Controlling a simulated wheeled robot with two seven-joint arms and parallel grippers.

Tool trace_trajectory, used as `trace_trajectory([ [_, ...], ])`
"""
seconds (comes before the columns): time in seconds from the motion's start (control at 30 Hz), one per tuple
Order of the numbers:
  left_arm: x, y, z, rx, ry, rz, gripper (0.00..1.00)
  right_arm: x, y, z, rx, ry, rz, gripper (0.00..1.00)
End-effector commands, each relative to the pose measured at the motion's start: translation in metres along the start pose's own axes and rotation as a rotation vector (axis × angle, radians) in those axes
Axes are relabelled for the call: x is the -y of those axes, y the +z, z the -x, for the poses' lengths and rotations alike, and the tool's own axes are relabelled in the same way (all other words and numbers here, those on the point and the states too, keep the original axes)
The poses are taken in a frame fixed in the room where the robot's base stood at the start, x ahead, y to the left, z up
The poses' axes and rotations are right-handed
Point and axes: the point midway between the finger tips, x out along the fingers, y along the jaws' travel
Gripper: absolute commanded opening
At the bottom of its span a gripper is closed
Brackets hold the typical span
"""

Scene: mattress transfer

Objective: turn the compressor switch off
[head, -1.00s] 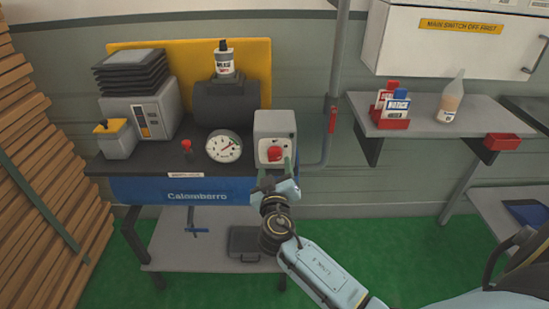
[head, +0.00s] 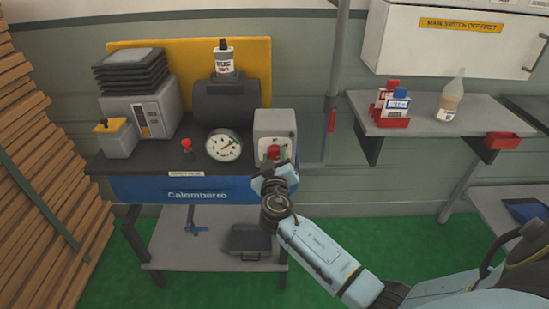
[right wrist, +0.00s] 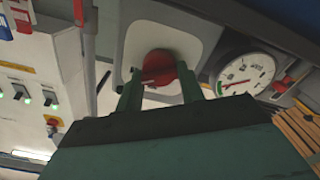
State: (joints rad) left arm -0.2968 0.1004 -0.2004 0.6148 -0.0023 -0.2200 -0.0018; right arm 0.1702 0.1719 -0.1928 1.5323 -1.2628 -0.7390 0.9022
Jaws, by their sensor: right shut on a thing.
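The compressor switch is a red knob (head: 273,152) on the pale face of a grey switch box (head: 273,122), at the right end of the compressor bench. In the right wrist view the red knob (right wrist: 159,67) sits on its white plate, between two green fingers. My right gripper (head: 275,161) reaches it from below and is shut on the knob, covering part of it in the head view. It also shows in the right wrist view (right wrist: 160,88). A round white gauge (head: 223,145) is left of the box. My left gripper is not in view.
A small red knob (head: 186,145) stands on the bench left of the gauge. A pipe with a red handle (head: 332,119) runs up the wall on the right. A shelf (head: 425,123) holds red boxes and a bottle (head: 450,97). Stacked planks (head: 45,150) stand at the left.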

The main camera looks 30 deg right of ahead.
Motion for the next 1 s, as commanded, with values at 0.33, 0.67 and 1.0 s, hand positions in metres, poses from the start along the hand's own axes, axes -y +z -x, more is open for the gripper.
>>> trace_trajectory([
  [0.33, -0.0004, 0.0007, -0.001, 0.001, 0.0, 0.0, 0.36, 0.0007, 0.0003, 0.0004, 0.0, -0.001, 0.039, 0.15],
  [0.67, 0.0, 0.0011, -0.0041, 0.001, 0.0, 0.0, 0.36, 0.0014, 0.0005, 0.0002, -0.001, 0.0, 0.253, 0.15],
  [1.0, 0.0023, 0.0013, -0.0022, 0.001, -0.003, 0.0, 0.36, 0.0021, 0.0002, 0.0002, -0.001, 0.0, 0.574, 0.15],
])
